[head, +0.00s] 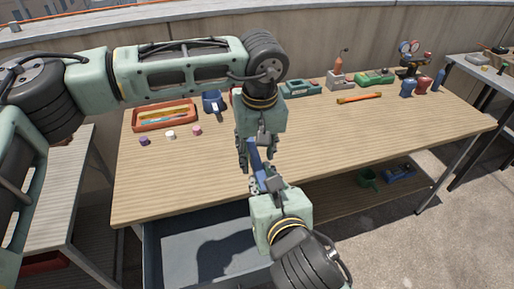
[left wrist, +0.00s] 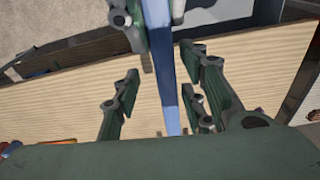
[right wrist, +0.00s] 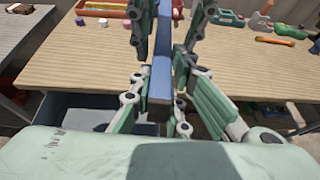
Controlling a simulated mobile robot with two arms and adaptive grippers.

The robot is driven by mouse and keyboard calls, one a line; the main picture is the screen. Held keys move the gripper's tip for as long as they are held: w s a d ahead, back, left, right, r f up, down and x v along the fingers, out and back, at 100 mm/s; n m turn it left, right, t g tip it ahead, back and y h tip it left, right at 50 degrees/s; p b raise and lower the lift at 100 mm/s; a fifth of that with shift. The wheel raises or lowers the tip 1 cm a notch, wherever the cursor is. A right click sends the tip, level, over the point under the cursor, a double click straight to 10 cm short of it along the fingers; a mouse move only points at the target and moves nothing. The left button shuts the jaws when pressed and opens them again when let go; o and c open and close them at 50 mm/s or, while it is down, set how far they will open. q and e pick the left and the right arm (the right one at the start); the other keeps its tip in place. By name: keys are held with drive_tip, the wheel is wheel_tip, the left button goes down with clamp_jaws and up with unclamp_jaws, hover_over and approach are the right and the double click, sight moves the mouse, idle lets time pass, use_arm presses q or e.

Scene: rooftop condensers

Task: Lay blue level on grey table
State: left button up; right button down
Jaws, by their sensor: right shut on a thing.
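The blue level (head: 257,155) is a long narrow bar held above the front of the wooden workbench. It also shows in the left wrist view (left wrist: 165,75) and the right wrist view (right wrist: 160,80). My right gripper (head: 266,182) is shut on its lower end. My left gripper (head: 256,150) is around its upper part, with the fingers apart and a gap visible on both sides of the bar in the left wrist view. Two grey-topped tables are in view: one at the left (head: 60,165) and one at the far right (head: 490,70); I cannot tell which is meant.
The workbench (head: 350,140) carries an orange tray (head: 165,127), small coloured pieces, an orange-handled tool (head: 359,98) and several bottles and tools at the back. An open grey drawer (head: 200,250) is below its front edge. The bench's middle right is clear.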

use_arm(q)
drive_tip(key=shift+d, duration=0.1)
clamp_jaws()
use_arm(e)
drive_tip(key=shift+a, duration=0.1)
drive_tip(key=c, duration=1.6)
unclamp_jaws()
